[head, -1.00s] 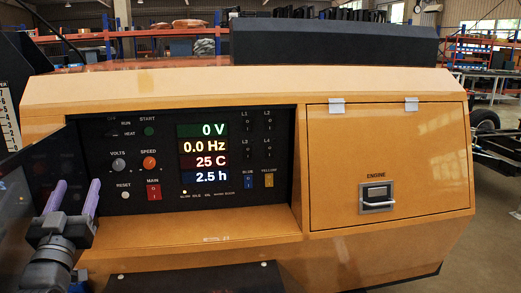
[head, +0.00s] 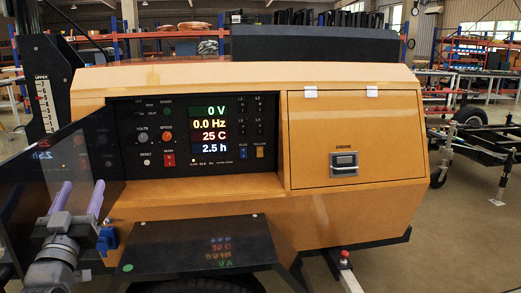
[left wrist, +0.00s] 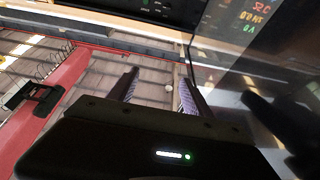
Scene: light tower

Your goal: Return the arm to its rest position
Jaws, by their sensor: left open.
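My left gripper (head: 78,198) is at the lower left of the head view, with its two purple-padded fingers apart and pointing up. Nothing is between them. It is in front of the orange light tower cabinet (head: 240,205), near the dark open panel (head: 45,180) at the cabinet's left. In the left wrist view the fingers (left wrist: 158,90) are spread and empty, with a dark reflective surface to the right. My right gripper is not in view.
The control panel (head: 130,160) shows lit readouts. A dark shelf (head: 195,245) juts out below it, close to the right of my left gripper. A closed engine door (head: 345,130) is on the right. Open floor (head: 460,240) and a trailer frame (head: 480,140) lie farther right.

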